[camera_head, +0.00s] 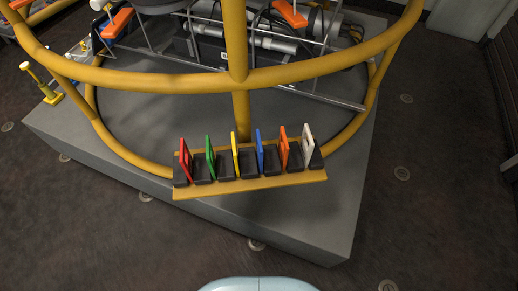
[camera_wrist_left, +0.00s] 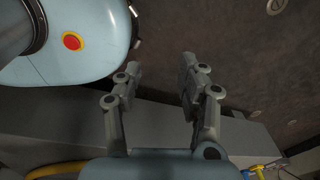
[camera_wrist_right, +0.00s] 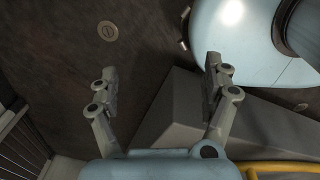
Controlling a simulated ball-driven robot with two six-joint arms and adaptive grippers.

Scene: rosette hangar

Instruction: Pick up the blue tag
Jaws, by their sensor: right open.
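The blue tag (camera_head: 260,149) stands upright in a dark slotted block on a yellow rack (camera_head: 250,186) in the head view. It is between the yellow tag (camera_head: 235,150) and the orange tag (camera_head: 284,147). My left gripper (camera_wrist_left: 160,65) is open and empty in the left wrist view. My right gripper (camera_wrist_right: 161,66) is open and empty in the right wrist view. Neither gripper shows in the head view, and neither wrist view shows the blue tag.
A red tag (camera_head: 185,158), a green tag (camera_head: 210,157) and a white tag (camera_head: 307,143) share the rack. A yellow tubular rail (camera_head: 180,80) curves above and behind it. The rack sits at the front of a grey platform (camera_head: 310,235). Dark floor lies in front.

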